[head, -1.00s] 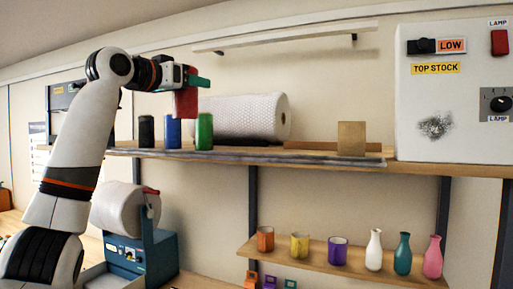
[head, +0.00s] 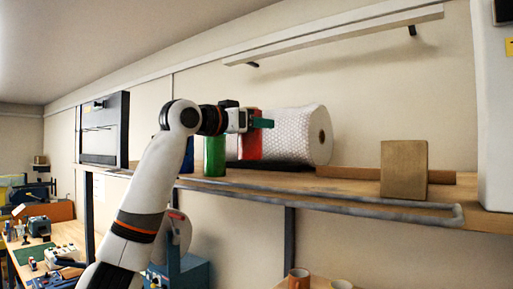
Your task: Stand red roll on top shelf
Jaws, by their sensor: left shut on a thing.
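The red roll (head: 251,146) is upright over the top shelf (head: 290,181), just right of the green roll. My left gripper (head: 260,123) is shut on the upper part of the red roll. The roll's lower end shows near the shelf surface, in front of the bubble-wrap roll; I cannot tell whether it touches the board. The green roll (head: 215,157) stands upright on the shelf, with the blue roll (head: 188,156) left of it, partly hidden by my arm. My right gripper is not in view.
A large bubble-wrap roll (head: 290,134) lies behind the red roll. A brown block (head: 404,169) stands farther right on the shelf, in front of a low wooden strip (head: 345,174). A grey rail (head: 380,207) runs along the shelf's front edge. Shelf between the red roll and block looks clear.

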